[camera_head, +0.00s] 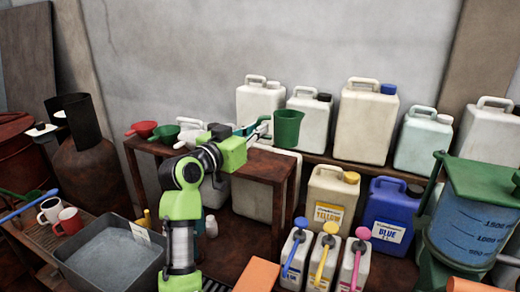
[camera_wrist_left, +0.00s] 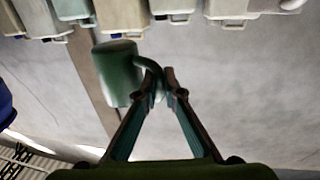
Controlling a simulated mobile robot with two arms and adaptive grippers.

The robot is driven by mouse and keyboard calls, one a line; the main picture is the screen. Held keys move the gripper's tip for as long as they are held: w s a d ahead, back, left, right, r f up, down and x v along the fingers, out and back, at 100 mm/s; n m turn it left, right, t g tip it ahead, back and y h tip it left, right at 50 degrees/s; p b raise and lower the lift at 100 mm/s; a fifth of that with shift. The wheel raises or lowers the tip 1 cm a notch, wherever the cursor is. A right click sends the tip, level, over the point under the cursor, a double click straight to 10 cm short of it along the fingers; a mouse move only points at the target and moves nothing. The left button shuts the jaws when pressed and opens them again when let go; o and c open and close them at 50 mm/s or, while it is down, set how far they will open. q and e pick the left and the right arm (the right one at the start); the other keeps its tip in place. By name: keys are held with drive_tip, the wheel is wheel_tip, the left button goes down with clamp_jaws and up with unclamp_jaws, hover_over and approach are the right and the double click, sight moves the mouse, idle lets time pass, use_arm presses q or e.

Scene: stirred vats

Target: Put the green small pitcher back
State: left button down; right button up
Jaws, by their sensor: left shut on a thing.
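The green small pitcher (camera_head: 287,127) is held up in the air above the wooden shelf, in front of the white canisters. It is upright in the head view, and its handle points left toward my left gripper (camera_head: 262,125). My left gripper is shut on the handle. In the left wrist view, the pitcher (camera_wrist_left: 117,75) hangs to the left of the fingertips (camera_wrist_left: 162,90), with its curved handle between them. My right gripper is in neither view.
White canisters (camera_head: 366,122) line the back shelf. Yellow (camera_head: 329,204) and blue (camera_head: 390,217) canisters stand below. A blue vat (camera_head: 468,230) is at right, a grey basin (camera_head: 108,258) at lower left.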

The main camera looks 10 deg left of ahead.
use_arm(q)
drive_tip(key=w+a+f, duration=0.1)
drive_tip(key=w+f, duration=0.1)
drive_tip(key=w+a+f+p, duration=0.1)
drive_tip(key=w+f, duration=0.1)
drive_tip(key=w, duration=0.1)
drive_tip(key=w+a+f, duration=0.1)
drive_tip(key=w+f, duration=0.2)
drive_tip(key=shift+w+a+p, duration=0.1)
drive_tip(key=shift+p, duration=0.2)
drive_tip(key=shift+w+a+f, duration=0.1)
drive_tip(key=shift+w+f, duration=0.2)
drive_tip(key=shift+f, duration=0.15)
wheel_tip(320, 180, down, 3)
drive_tip(key=shift+r+p, duration=0.15)
drive_tip(key=shift+p, duration=0.65)
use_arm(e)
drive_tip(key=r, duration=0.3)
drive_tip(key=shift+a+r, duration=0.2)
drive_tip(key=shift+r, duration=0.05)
use_arm(q)
drive_tip(key=shift+f, duration=0.2)
drive_tip(key=c, duration=2.6)
unclamp_jaws()
drive_tip(key=shift+f, duration=0.1)
drive_tip(key=o, duration=0.4)
drive_tip(key=shift+o, duration=0.2)
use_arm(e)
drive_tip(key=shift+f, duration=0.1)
